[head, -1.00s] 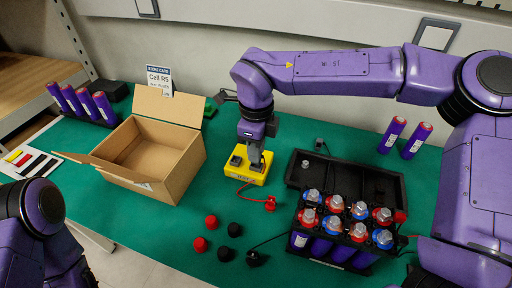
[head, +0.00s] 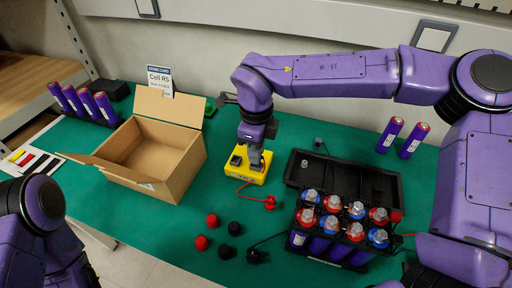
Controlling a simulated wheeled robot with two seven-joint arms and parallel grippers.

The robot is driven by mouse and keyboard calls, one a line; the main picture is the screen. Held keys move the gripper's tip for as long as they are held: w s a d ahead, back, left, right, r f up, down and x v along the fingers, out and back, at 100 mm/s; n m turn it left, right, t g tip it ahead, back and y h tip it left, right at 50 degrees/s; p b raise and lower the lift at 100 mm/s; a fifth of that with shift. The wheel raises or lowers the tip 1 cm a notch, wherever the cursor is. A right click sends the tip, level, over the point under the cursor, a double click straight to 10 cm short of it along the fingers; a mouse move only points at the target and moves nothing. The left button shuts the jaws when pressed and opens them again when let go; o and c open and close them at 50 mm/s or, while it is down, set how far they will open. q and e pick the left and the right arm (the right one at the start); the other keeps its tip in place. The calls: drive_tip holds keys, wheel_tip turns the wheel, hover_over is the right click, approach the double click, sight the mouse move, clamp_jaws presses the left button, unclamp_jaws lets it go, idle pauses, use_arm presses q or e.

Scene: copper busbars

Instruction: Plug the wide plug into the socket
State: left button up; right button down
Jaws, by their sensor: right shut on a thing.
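A yellow block (head: 246,176) sits on the green table, with a dark grey piece (head: 237,160) on the left of its top. My right gripper (head: 255,163) points down over the right of the block's top. It is shut on a small grey thing there, perhaps the wide plug, mostly hidden by the fingers. I cannot tell whether that thing is seated in a socket. A red lead runs from the block to a red connector (head: 270,203) on the table. My left arm shows at the lower left; its gripper is out of view.
An open cardboard box (head: 172,170) stands left of the block. A black crate (head: 330,250) of purple cells with red and blue tops stands right, its tray behind. Red and black caps (head: 201,243) and a black connector (head: 256,257) lie in front. Purple cells (head: 391,135) stand back right.

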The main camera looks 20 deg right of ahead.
drive_tip(key=shift+f, duration=0.1)
drive_tip(key=shift+f, duration=0.6)
drive_tip(key=c, duration=0.9)
unclamp_jaws()
drive_tip(key=shift+f, duration=0.1)
